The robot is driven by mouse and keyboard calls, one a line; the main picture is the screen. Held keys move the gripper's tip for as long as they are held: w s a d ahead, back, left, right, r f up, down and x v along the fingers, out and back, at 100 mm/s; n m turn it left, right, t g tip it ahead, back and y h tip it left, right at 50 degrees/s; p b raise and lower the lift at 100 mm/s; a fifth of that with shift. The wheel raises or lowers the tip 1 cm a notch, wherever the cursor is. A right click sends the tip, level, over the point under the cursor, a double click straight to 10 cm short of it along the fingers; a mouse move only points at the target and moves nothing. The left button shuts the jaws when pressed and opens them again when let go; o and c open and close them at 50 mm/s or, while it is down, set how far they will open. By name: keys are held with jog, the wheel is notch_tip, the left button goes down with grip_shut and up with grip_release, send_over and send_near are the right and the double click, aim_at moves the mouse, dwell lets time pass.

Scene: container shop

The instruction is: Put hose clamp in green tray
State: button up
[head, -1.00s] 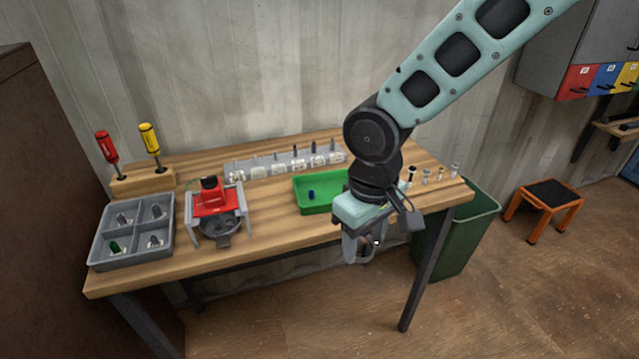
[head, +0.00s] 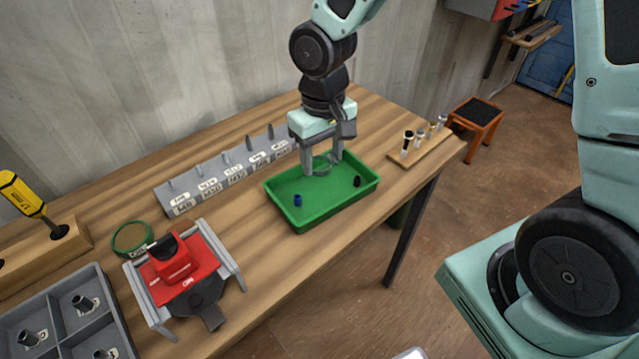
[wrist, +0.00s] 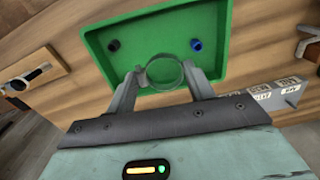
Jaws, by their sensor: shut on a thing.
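The hose clamp (wrist: 165,57) is a thin grey metal ring with a small screw housing. It also shows in the head view (head: 322,164). My gripper (head: 322,168) is shut on the ring, with one finger on each side of it; the fingers also show in the wrist view (wrist: 164,82). The green tray (head: 312,215) is a shallow rectangle on the bench. The gripper and ring are over the tray, near its back side. Whether the ring touches the tray floor I cannot tell. A blue piece (head: 298,200) and a black piece (head: 357,181) lie in the tray.
A grey labelled rack (head: 180,205) with pegs stands behind and left of the tray. A red and grey fixture (head: 180,265) and a green ring (head: 132,238) are at left. A wooden block with small fittings (head: 425,152) stands right, near the bench edge.

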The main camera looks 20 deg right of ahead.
aim_at(322, 191)
jog(key=shift+s+f, duration=0.1)
jog(key=shift+f, duration=3.2)
jog(key=shift+f, duration=0.2)
jog(key=o, duration=0.7)
jog(key=shift+r, duration=0.1)
notch_tip(322, 191, up, 12)
jog(key=f, duration=0.1)
jog(key=s+a+r+n, duration=0.1)
jog(key=s+a, duration=0.1)
jog(key=s, duration=0.4)
jog(key=s+a+r+n, duration=0.1)
jog(key=s+n, duration=0.1)
jog(key=s, duration=0.5)
jog(key=s+a+r+n, duration=0.2)
jog(key=s, duration=0.4)
jog(key=shift+s+a+y, duration=0.3)
jog(key=shift+a, duration=0.05)
